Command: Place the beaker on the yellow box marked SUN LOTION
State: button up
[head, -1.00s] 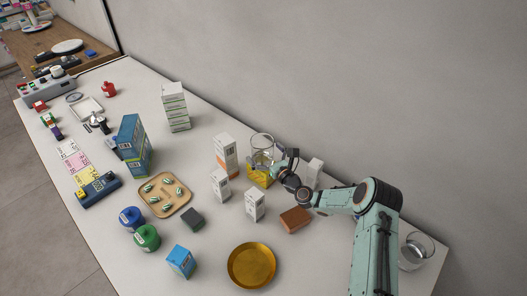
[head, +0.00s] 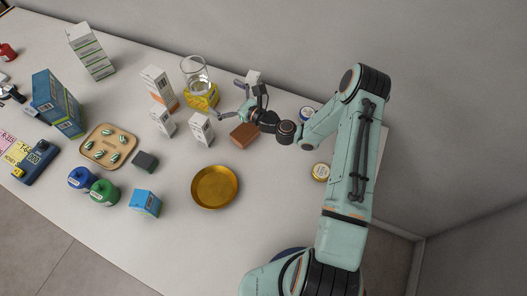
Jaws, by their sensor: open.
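The clear glass beaker (head: 195,72) stands upright on top of the yellow box (head: 204,100), towards the back of the counter. The marking on the box is too small to read. My gripper (head: 231,101) is to the right of the yellow box, with its fingers spread and pointing left towards it. Nothing is between the fingers, and they are apart from the beaker.
White cartons (head: 159,87) stand left of the yellow box. A white box (head: 253,77) is behind my gripper; a brown block (head: 244,135) lies in front. A gold dish (head: 215,187) sits nearer. The counter's front right is clear.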

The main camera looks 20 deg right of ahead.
jog(key=s+a+r+n+g, duration=0.1)
jog(key=a+n, duration=0.1)
jog(key=s+a+r+n+g+y, duration=0.1)
jog(key=n+g, duration=0.1)
jog(key=n, duration=0.1)
jog(key=s+a+r+n+g+y, duration=0.1)
jog(key=a+n+g, duration=0.1)
jog(key=n, duration=0.1)
jog(key=shift+a+r, duration=0.15)
jog(key=shift+a, duration=0.15)
jog(key=s+a+r+n+g+h, duration=0.25)
jog(key=s+n+g, duration=0.25)
jog(key=s+n, duration=0.3)
jog(key=s+d+r+n+g+h, duration=0.2)
jog(key=s+n, duration=0.4)
jog(key=s, duration=0.6)
jog(key=s+d+r+n+g+h, duration=0.3)
jog(key=s+d+r+n+h, duration=0.2)
jog(key=s, duration=0.7)
jog(key=shift+s+d+r+n+h, duration=0.25)
jog(key=shift+d+n+h, duration=0.45)
jog(key=shift+n, duration=0.4)
jog(key=shift+w, duration=0.1)
